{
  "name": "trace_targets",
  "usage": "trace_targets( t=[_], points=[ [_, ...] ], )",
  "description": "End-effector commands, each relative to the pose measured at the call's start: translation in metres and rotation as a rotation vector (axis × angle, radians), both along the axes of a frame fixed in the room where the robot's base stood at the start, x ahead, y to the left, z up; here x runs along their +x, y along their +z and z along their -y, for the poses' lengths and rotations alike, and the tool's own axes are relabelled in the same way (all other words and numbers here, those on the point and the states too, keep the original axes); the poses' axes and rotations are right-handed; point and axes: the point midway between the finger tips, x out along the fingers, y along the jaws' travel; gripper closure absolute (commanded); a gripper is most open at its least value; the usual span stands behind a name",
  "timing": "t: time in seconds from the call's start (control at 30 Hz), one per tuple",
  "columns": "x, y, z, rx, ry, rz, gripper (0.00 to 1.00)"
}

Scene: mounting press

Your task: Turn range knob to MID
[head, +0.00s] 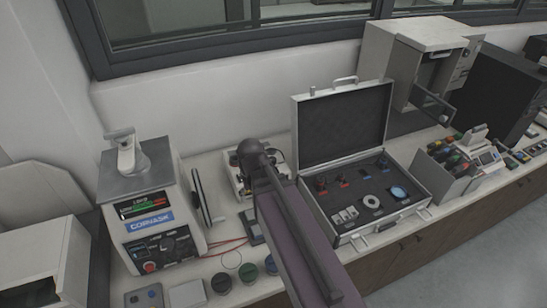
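A grey-white machine (140,205) stands at the left of the bench, with a lit display and a blue label on its front. Its lower dark control panel (160,248) carries a black round knob (167,243) and a red button (149,267). The panel markings are too small to read, so I cannot tell whether this is the range knob or where it points. My arm (300,235) reaches up from the bottom middle, right of the machine and apart from its panel. My gripper does not show; the arm's dark far end hides what lies beyond.
An open silver case (375,238) with small parts lies right of my arm. A white device (238,180) sits partly behind the arm. Red cables (228,242) and several round jars (246,272) lie in front of the machine. A window runs along the back wall.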

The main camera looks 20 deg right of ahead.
Motion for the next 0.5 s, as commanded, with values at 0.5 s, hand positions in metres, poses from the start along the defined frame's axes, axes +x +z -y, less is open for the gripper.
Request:
trace_targets(
  t=[0.5],
  points=[
    [0.163, 0.065, 0.105, 0.001, -0.763, 0.001, 0.18]
  ],
)
